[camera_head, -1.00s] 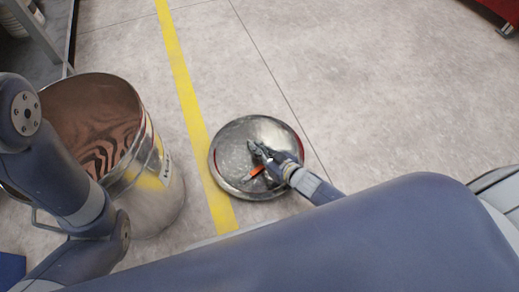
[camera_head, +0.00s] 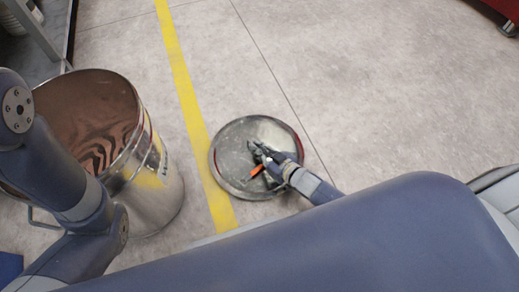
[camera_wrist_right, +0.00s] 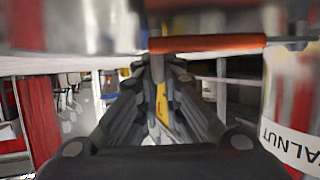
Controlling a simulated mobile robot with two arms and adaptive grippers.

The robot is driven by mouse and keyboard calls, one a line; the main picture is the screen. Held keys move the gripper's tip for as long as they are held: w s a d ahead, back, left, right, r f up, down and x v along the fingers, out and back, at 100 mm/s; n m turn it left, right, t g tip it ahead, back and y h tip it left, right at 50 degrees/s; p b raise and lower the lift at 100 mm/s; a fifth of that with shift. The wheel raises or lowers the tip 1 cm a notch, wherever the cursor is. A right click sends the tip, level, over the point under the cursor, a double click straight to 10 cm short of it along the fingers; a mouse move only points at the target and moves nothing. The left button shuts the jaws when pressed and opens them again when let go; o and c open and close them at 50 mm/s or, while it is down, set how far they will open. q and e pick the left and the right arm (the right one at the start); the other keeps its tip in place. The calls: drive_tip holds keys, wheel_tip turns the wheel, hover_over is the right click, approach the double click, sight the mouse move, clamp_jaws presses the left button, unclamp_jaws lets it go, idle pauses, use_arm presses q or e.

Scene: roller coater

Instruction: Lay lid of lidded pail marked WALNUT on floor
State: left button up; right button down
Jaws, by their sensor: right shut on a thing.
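The round metal lid (camera_head: 232,165) appears in the head view to the right of the yellow floor line. My right gripper (camera_head: 258,150) is shut on its orange handle (camera_head: 256,170), which also shows in the right wrist view (camera_wrist_right: 208,43). I cannot tell whether the lid touches the floor. The open metal pail (camera_head: 157,203) stands upright at the left, with brown contents visible inside. Its WALNUT label shows upside down and partly cut off at the right of the wrist view (camera_wrist_right: 290,145). My left arm partly hides the pail; the left gripper is not in view.
A yellow line (camera_head: 178,70) runs along the grey floor (camera_head: 380,90) between pail and lid. A shelf or rack (camera_head: 42,40) stands at the upper left, and a red object (camera_head: 497,10) at the upper right.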

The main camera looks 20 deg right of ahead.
drive_tip(key=shift+f, duration=0.1)
drive_tip(key=c, duration=1.7)
unclamp_jaws()
drive_tip(key=shift+o, duration=0.2)
drive_tip(key=shift+f, duration=0.1)
drive_tip(key=v, duration=1.2)
